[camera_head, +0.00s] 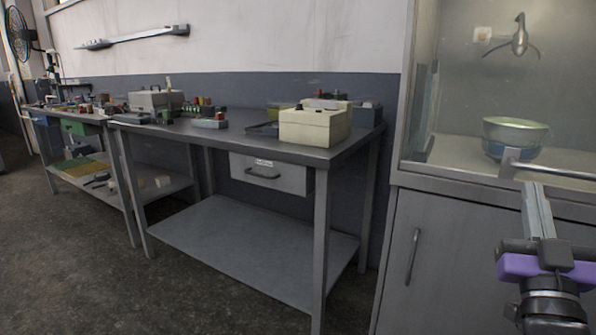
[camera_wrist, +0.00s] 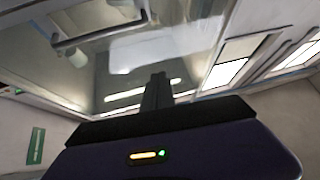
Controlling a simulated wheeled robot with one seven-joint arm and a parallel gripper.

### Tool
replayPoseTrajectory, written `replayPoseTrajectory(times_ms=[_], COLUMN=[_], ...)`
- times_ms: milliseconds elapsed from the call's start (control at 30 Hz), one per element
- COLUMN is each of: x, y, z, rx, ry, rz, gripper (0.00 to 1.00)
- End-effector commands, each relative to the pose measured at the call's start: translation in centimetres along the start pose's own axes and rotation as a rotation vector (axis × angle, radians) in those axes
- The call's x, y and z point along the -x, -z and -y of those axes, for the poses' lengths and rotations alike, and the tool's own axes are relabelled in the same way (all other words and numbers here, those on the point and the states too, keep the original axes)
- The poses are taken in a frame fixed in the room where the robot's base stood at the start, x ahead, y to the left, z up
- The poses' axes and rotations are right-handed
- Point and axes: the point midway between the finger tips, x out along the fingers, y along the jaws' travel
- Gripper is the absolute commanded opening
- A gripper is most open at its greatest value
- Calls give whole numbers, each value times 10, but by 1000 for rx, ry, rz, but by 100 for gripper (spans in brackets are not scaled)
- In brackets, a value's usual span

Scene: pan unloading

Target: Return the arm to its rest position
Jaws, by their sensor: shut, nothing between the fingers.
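My gripper (camera_head: 537,205) is at the lower right of the head view, below and in front of the glass-fronted cabinet. Its fingers point up and away, overlapping the cabinet's front. In the wrist view the dark fingers (camera_wrist: 157,92) are together, with nothing held between them. The purple band of my wrist shows behind them.
The cabinet has a horizontal bar handle (camera_head: 560,172) close beyond my gripper and a lower door handle (camera_head: 412,256). A grey workbench (camera_head: 250,148) with boxes stands left. Open floor (camera_head: 90,265) lies front left. A green sign (camera_wrist: 36,145) shows in the wrist view.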

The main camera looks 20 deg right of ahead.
Motion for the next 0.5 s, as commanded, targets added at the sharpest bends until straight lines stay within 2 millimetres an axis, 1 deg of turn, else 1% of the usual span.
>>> replayPoseTrajectory(times_ms=[33, 100, 167, 267, 300, 367, 400, 467, 500], x=[14, 34, 54, 93, 111, 136, 154, 180, 198], y=[-6, -13, -19, -30, -35, -40, -43, -47, -49], z=[12, 27, 41, 62, 70, 80, 86, 93, 97], rx=[-1, -7, -13, -32, -41, -57, -68, -85, -96], ry=[40, 95, 143, 228, 263, 311, 341, 384, 410], rz=[10, 22, 36, 70, 88, 114, 133, 166, 188], gripper=[0, 0, 0, 0, 0, 0, 0, 0, 0])
